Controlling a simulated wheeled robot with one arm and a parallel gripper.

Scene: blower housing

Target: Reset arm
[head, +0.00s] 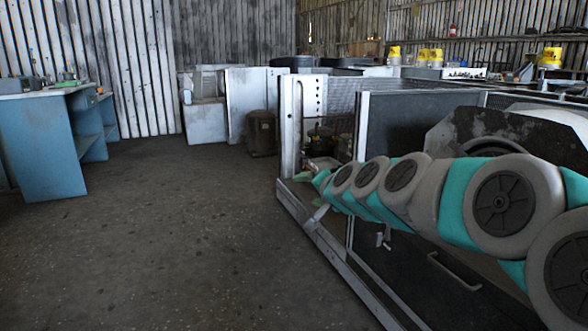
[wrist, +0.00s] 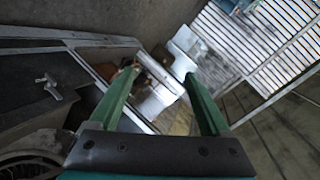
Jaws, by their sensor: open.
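My arm reaches from the lower right in the head view across the front of the blower housing (head: 395,130). My gripper (head: 311,193) is at the arm's far end, by the housing's left opening. In the wrist view the two green fingers of my gripper (wrist: 158,74) stand wide apart, with nothing clearly held. A pale metal part (wrist: 158,88) shows between and beyond the fingers; I cannot tell whether they touch it. The housing's inside is partly hidden by my arm and the frame.
A blue workbench (head: 42,145) stands at the left. A dark brown canister (head: 262,133) stands on the floor beyond the housing. A handle (head: 455,270) sits on the dark lower panel. The floor (head: 180,240) at left and centre is clear.

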